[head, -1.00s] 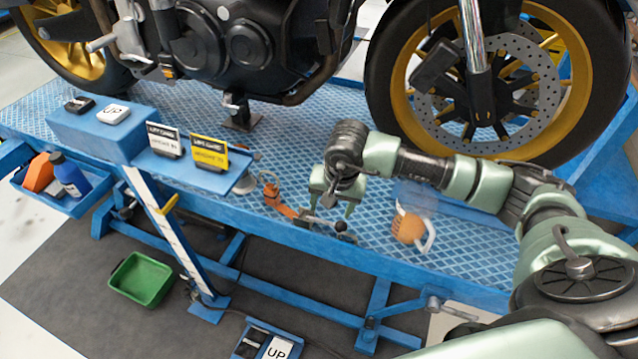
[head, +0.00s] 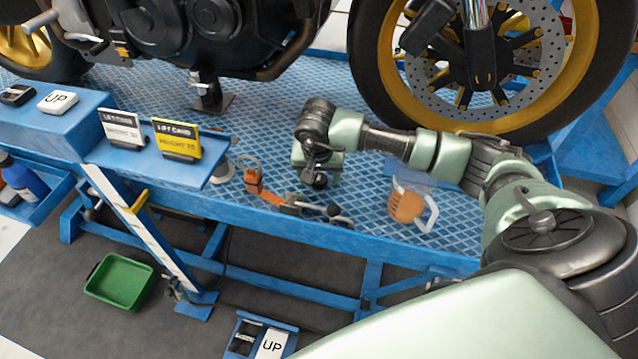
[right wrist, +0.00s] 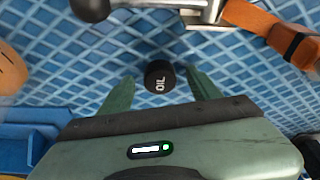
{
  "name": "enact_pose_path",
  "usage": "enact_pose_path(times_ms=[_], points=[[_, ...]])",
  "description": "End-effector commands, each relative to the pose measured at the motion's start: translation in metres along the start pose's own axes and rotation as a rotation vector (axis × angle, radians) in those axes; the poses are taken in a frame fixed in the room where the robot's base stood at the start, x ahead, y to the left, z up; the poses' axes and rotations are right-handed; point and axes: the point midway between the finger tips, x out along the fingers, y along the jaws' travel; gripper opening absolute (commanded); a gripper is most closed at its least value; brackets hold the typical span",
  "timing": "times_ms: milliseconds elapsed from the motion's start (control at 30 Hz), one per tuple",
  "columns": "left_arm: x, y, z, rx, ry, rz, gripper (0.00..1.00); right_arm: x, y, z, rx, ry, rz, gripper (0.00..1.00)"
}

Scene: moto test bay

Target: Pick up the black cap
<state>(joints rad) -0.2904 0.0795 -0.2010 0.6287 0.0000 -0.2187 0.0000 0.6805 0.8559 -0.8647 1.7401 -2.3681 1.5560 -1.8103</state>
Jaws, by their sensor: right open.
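The black cap (right wrist: 160,75) is a small round cap marked "OIL" on the blue patterned deck in the right wrist view. It lies between the fingers of my right gripper, close to the palm in the picture, with blue deck showing on both sides. My right gripper (head: 317,178) is over the deck in the head view, with its fingers pointing down. Its green fingers are spread apart and hold nothing. I cannot make out the cap surely in the head view, where the gripper covers that spot. My left gripper is not in view.
An orange strap (head: 262,190) with a metal ratchet and black-knobbed bar (head: 335,211) lies close by. An orange jug with a white handle (head: 407,205) stands to the right. The motorcycle's front wheel (head: 375,90) rises behind. Two card signs (head: 177,140) stand left.

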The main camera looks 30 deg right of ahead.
Motion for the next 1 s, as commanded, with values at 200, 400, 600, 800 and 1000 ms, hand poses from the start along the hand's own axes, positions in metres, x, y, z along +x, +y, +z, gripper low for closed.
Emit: enact_pose_path(times_ms=[200, 400, 600, 800, 1000], points=[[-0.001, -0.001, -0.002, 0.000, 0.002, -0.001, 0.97, -0.002, 0.000, -0.001, 0.000, 0.001, -0.001, 0.38], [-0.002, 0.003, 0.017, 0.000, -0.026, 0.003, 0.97, -0.002, 0.000, -0.001, 0.000, 0.001, -0.001, 0.01], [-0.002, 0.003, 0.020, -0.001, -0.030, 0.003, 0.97, -0.003, 0.000, -0.001, 0.000, 0.001, -0.001, 0.01], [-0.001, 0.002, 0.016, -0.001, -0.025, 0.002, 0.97, -0.014, -0.001, -0.005, 0.001, 0.004, -0.003, 0.01], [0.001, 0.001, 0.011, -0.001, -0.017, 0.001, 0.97, -0.050, -0.001, -0.016, 0.001, 0.007, -0.005, 0.01]])
